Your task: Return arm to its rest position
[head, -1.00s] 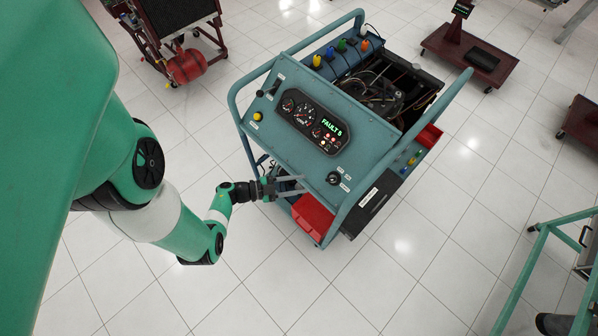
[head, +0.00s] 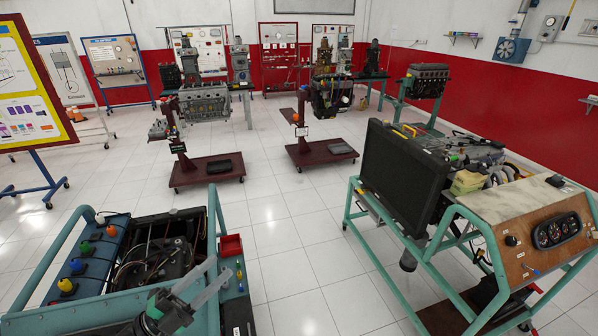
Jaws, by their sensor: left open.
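My left gripper (head: 212,280) shows at the bottom left of the head view. Its two grey fingers are apart, with nothing between them, and point up and to the right. It overlaps the near part of a teal engine trainer (head: 91,308) in the picture; I cannot tell how far it is from the trainer's frame. Most of my left arm is below the picture edge. My right gripper is not in view.
The teal trainer has coloured caps, an open engine bay (head: 160,255) and a red tray (head: 230,246). A second trainer (head: 533,233) with a black radiator (head: 400,180) stands right. Dark red engine stands (head: 208,170) stand behind. White tiled floor (head: 300,265) is clear between the trainers.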

